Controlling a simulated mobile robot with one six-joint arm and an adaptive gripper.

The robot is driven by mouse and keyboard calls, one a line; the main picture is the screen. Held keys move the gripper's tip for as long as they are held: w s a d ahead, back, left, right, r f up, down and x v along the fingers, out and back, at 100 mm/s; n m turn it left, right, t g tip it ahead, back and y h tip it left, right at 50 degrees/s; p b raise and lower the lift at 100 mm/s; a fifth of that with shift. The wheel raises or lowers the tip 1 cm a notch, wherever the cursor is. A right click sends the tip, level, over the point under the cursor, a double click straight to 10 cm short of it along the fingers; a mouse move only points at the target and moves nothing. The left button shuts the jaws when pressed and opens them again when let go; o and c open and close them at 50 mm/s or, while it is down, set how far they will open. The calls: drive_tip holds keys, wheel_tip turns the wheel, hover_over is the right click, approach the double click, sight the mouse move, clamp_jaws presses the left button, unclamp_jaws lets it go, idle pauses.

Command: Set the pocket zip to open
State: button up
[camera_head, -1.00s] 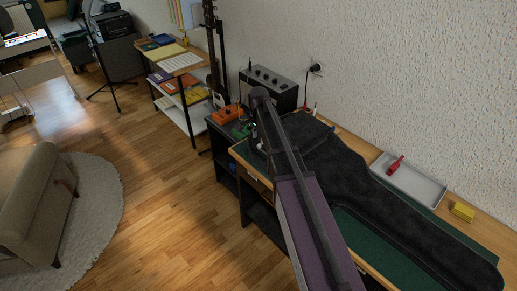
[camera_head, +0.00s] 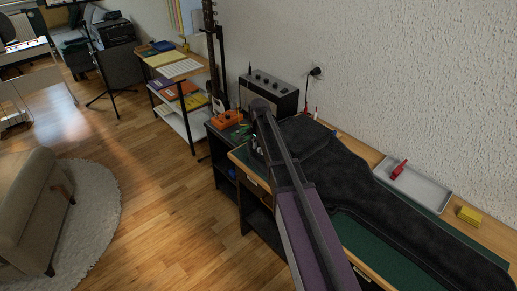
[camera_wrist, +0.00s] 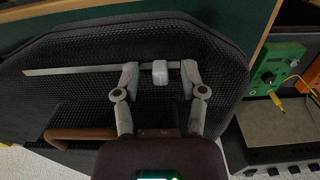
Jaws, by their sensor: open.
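The black gig bag (camera_head: 385,205) lies along the bench. In the wrist view, its dark textured pocket (camera_wrist: 85,95) fills most of the picture. A pale straight zip track (camera_wrist: 65,71) runs across the pocket, and a light grey zip pull (camera_wrist: 160,73) sits toward its right end. My gripper (camera_wrist: 161,82) is open, with one finger on each side of the pull. Gaps show between the fingers and the pull on both sides. In the head view my arm hides the gripper and the pocket zip.
A grey tray (camera_head: 427,194) with a red tool (camera_head: 399,169) and a yellow block (camera_head: 470,215) sit near the wall. A black amplifier (camera_head: 268,95) and an orange pedal (camera_head: 226,119) are beyond the bag. A brown handle (camera_wrist: 85,134) and a green pedal (camera_wrist: 277,65) show in the wrist view.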

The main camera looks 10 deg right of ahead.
clamp_jaws()
drive_tip(key=s+d, duration=0.2)
drive_tip(key=s, duration=0.2)
drive_tip(key=s+d, duration=0.2)
drive_tip(key=s, duration=0.2)
drive_tip(key=s+d, duration=0.2)
drive_tip(key=s, duration=0.3)
drive_tip(key=shift+d, duration=0.4)
